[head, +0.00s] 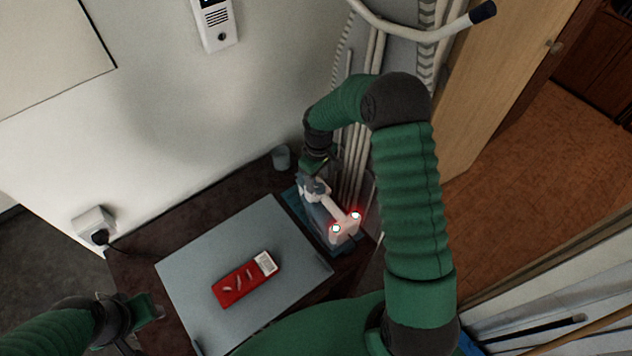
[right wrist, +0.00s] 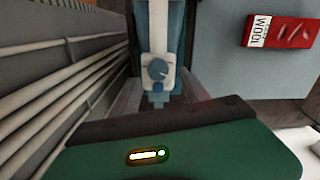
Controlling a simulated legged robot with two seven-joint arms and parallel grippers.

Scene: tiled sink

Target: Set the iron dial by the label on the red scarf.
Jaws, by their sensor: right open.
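The red scarf (head: 233,290) lies folded on a grey board, with a white label (head: 266,263) at its upper right end. In the right wrist view the scarf (right wrist: 290,31) shows at the upper right; its label (right wrist: 261,29) seems to read WOOL, turned around. The white and blue iron (head: 325,212) stands at the table's right end. Its grey round dial (right wrist: 157,69) faces the wrist camera; I cannot read its setting. My right gripper (right wrist: 160,102) is open, its fingers either side of the iron's near part, contact unclear. My left gripper (head: 150,309) is at lower left, jaws unclear.
The grey board (head: 205,262) covers much of the dark table (head: 180,226). A small grey cup (head: 281,157) stands at the back. Pipes (head: 361,150) run up the wall behind the iron. A plugged socket (head: 95,226) is at the left. Two red-ringed lights glow at the iron.

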